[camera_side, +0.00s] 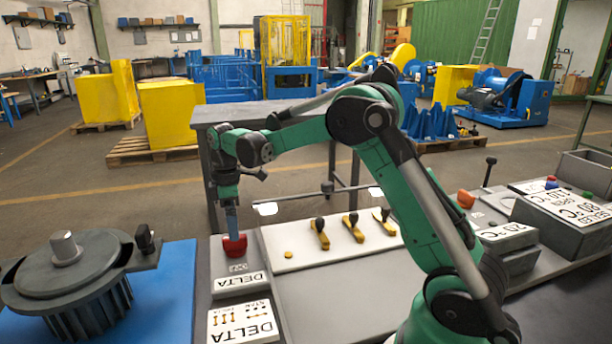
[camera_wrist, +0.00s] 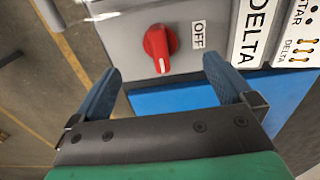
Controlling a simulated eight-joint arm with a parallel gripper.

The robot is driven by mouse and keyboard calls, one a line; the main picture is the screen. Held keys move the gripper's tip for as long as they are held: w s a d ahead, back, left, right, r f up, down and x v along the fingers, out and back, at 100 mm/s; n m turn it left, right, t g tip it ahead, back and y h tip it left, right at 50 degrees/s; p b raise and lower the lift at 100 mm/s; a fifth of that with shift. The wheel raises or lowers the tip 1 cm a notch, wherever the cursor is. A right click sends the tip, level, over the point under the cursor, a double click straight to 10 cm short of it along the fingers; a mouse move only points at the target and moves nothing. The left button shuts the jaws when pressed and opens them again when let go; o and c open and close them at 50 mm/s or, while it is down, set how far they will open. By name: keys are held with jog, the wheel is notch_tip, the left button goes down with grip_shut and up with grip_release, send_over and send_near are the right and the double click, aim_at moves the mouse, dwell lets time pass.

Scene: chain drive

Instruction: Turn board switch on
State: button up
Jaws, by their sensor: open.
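The board switch is a red rotary knob (camera_wrist: 158,44) on a grey panel face (camera_wrist: 120,42). An OFF label (camera_wrist: 198,35) is beside it on the right in the wrist view. A white mark on the knob points toward the picture's bottom. In the side view the red knob (camera_side: 235,248) sits on top of a grey box, under my gripper (camera_side: 232,222). In the wrist view my gripper (camera_wrist: 162,66) is open and empty, with blue fingers spread to both sides of the knob's lower end. I cannot tell whether a fingertip touches the knob.
A DELTA sign (camera_side: 240,282) is on the box below the knob. A white board (camera_side: 290,245) with several yellow-and-black levers lies to the right. A dark motor-like part (camera_side: 75,262) stands on a blue mat (camera_side: 165,285) at left. Grey boxes (camera_side: 565,215) stand at far right.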

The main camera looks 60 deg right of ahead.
jog(key=s+a+r+m+t, duration=0.3)
jog(key=s+a+r+m, duration=0.15)
jog(key=r, duration=0.25)
jog(key=s+a+f+m+t, duration=0.1)
jog(key=s+a+m+t, duration=0.35)
jog(key=s, duration=0.55)
notch_tip(320, 180, up, 3)
jog(key=m+g, duration=0.5)
jog(key=g, duration=0.2)
send_over(328, 182)
jog(key=shift+w+a, duration=0.25)
jog(key=shift+a, duration=0.15)
jog(key=shift+g, duration=0.25)
jog(key=f, duration=0.5)
jog(key=shift+s+d+f, duration=0.25)
jog(key=shift+d+f, duration=0.1)
jog(key=shift+f, duration=0.05)
jog(key=s+a, duration=1.2)
jog(key=shift+w+d+r, duration=0.1)
jog(key=shift+r, duration=1.35)
jog(key=shift+w+d+r, duration=0.1)
jog(key=shift+r, duration=1.3)
